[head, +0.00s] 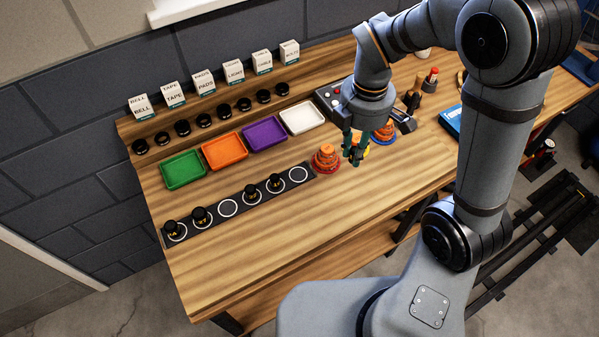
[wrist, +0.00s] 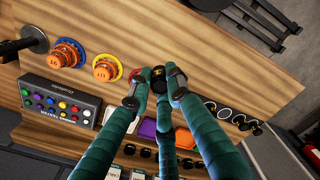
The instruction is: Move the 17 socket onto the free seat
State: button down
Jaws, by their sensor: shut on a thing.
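My gripper (head: 355,152) is shut on a small black socket (wrist: 158,74) with a yellow mark, whose number I cannot read. It holds the socket over the bench, beside the red stacked disc piece and to the right of the dark seat strip (head: 240,206). The strip has a row of white-ringed seats. Black sockets with yellow marks stand on several of them. The third seat from the left (head: 228,208) and the seat at the right end (head: 298,175) are empty. The strip also shows in the wrist view (wrist: 232,116), partly beyond a finger.
A red stacked piece (head: 326,160) stands by the strip's right end. Yellow (wrist: 107,68) and blue-based orange pieces (wrist: 66,55) stand near a button box (wrist: 60,103). Green (head: 184,170), orange (head: 225,151), purple (head: 265,134) and white trays (head: 302,117) lie behind the strip. The front bench is clear.

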jog(key=w+f+n, duration=0.2)
jog(key=w+n, duration=0.1)
jog(key=n, duration=0.5)
jog(key=n+p, duration=0.3)
send_over(298, 174)
notch_tip(298, 174, down, 8)
jog(key=shift+s+d+r, duration=0.1)
jog(key=shift+d+r, duration=0.05)
jog(key=shift+r, duration=0.1)
notch_tip(298, 174, down, 4)
jog(key=shift+f+p, duration=0.1)
jog(key=shift+p, duration=0.6)
jog(key=shift+f, duration=0.1)
jog(key=shift+f+b, duration=0.2)
jog(key=shift+b, duration=0.1)
jog(key=c, duration=1.6)
grip_release()
jog(key=shift+r, duration=0.15)
jog(key=shift+c, duration=0.2)
